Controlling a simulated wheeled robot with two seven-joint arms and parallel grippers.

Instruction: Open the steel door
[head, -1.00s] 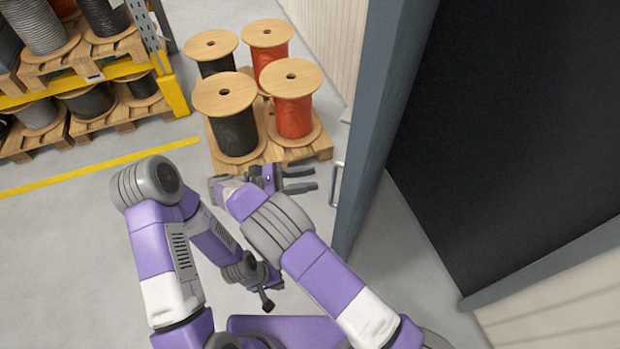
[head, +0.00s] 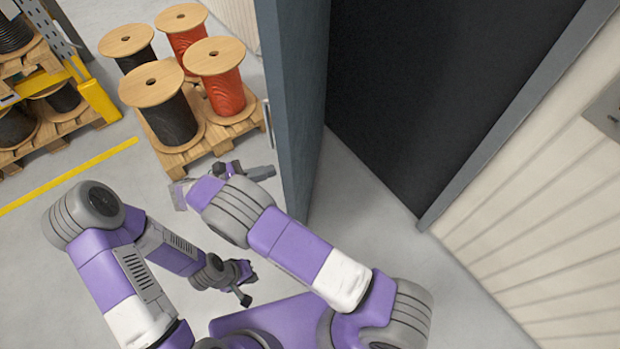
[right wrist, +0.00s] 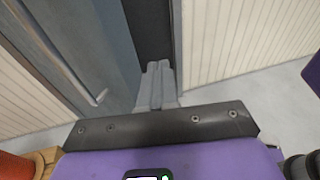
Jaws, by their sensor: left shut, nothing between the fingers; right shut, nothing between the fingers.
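The steel door (head: 291,110) is a blue-grey slab standing ajar in the head view, seen nearly edge-on, with a dark opening (head: 420,90) to its right. Its pale bar handle (head: 268,125) is on the left face; the handle also shows in the right wrist view (right wrist: 85,82). My right gripper (head: 262,173) is shut and empty, off the handle, below it in the picture and close to the door's left face. Its closed fingers show in the right wrist view (right wrist: 157,86). My left gripper (head: 246,284) is shut and empty, low over the floor.
A pallet (head: 190,148) with several black and orange cable reels (head: 218,75) stands left of the door. A yellow rack (head: 98,100) with more reels is at far left. A ribbed pale wall (head: 540,210) lies right of the doorway. Floor before the opening is clear.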

